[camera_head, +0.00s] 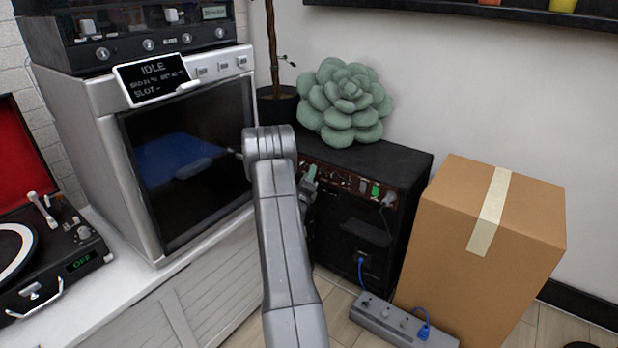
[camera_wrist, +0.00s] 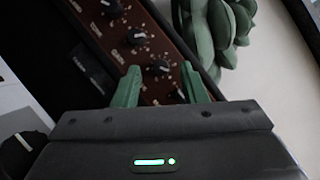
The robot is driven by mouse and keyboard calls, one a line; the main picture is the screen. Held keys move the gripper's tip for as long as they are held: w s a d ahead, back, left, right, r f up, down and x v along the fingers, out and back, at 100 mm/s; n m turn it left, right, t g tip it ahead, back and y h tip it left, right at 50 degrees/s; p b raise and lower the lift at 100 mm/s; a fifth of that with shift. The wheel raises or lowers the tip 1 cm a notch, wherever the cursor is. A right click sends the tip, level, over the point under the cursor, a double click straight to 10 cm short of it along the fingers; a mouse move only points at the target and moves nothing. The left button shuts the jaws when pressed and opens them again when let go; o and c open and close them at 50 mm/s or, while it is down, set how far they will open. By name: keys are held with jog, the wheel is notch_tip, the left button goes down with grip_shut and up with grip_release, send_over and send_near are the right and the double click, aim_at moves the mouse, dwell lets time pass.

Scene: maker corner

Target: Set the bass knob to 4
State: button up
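The black amplifier (camera_head: 395,160) stands on the floor under a green plant-shaped cushion, with a brown control panel (camera_head: 340,180) on its front. In the wrist view the panel (camera_wrist: 155,18) runs diagonally with several black knobs. One knob (camera_wrist: 137,37) has a white pointer; another knob (camera_wrist: 157,68) is lower, near the fingers. The labels are too small and blurred for me to tell which is the bass knob or its setting. My gripper (camera_wrist: 160,88) is open, its two green fingertips apart in front of the panel's lower part. It also shows beside the panel (camera_head: 309,182), partly hidden by my arm.
A cardboard box (camera_head: 490,240) stands close right of the amplifier. A power strip (camera_head: 400,325) with blue cables lies on the floor in front. A large printer-like machine (camera_head: 90,120) and a record player (camera_head: 50,255) stand at left. The succulent cushion (camera_head: 345,100) overhangs the amplifier's top.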

jog(key=shift+w+d+r, duration=0.1)
jog(key=shift+w+d, duration=0.05)
jog(key=shift+w, duration=0.4)
grip_shut()
jog(key=n+g+p, duration=0.1)
jog(key=n+p, duration=0.1)
jog(key=n, duration=0.2)
jog(key=n+g+p, duration=0.2)
jog(key=n+p, duration=0.1)
jog(key=n, duration=0.1)
jog(key=r+n+g+y+p, duration=0.1)
jog(key=n+g+p, duration=0.1)
jog(key=n+p, duration=0.1)
jog(key=shift+n, duration=0.4)
jog(key=shift+g, duration=0.3)
